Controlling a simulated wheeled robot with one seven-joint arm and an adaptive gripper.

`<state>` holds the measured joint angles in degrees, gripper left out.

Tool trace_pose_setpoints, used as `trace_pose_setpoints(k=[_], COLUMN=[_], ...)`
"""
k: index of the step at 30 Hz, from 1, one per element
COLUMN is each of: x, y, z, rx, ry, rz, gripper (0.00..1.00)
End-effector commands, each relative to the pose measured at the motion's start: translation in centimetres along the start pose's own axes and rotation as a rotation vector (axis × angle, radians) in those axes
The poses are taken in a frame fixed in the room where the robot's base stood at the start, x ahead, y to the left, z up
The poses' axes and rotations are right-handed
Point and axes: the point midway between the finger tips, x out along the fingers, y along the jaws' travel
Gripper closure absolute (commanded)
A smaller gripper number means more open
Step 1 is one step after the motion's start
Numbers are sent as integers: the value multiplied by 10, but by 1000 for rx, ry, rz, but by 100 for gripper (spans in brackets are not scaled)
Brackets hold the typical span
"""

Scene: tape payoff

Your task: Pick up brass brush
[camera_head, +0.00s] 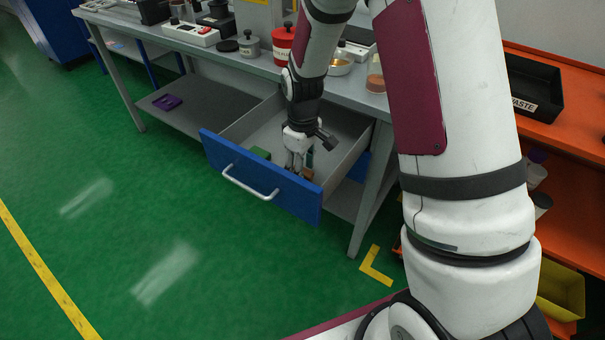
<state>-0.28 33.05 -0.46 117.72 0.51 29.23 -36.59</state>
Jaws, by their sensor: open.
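A blue-fronted drawer (232,178) stands pulled open under the grey workbench. My gripper (297,172) points down inside the drawer, near its front right part, with its fingers open. A small brown and dark item (308,173) shows right beside the fingertips; it may be the brass brush, but it is too small and too covered by my fingers to tell. A green item (261,153) lies in the drawer to the left of my gripper. I cannot tell whether my fingers touch anything.
The drawer's walls and front panel enclose my gripper closely. On the workbench (222,56) stand a red container (283,45), a grey lidded pot (249,46) and a brass bowl (340,67). A black waste tray (533,90) sits on the orange bench at right. The green floor at left is clear.

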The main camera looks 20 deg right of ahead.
Motion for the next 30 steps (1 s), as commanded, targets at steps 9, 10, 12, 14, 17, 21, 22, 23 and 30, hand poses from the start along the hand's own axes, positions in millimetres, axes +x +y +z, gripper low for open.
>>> trace_pose_setpoints(k=[9, 10, 12, 14, 17, 21, 22, 23, 30], x=[0, 0, 0, 0, 0, -3, -6, -8, -52], y=[0, 0, 0, 0, 0, 0, 0, 0, 1], z=[0, 0, 0, 0, 0, 0, 0, 0, 0], rx=[0, 0, 0, 0, 0, 1, 0, 1, 2], ry=[0, 0, 0, 0, 0, 1, 1, 2, 4], rz=[0, 0, 0, 0, 0, 1, 1, 1, 3], gripper=[89, 96, 100, 100, 100, 100, 100, 100, 100])
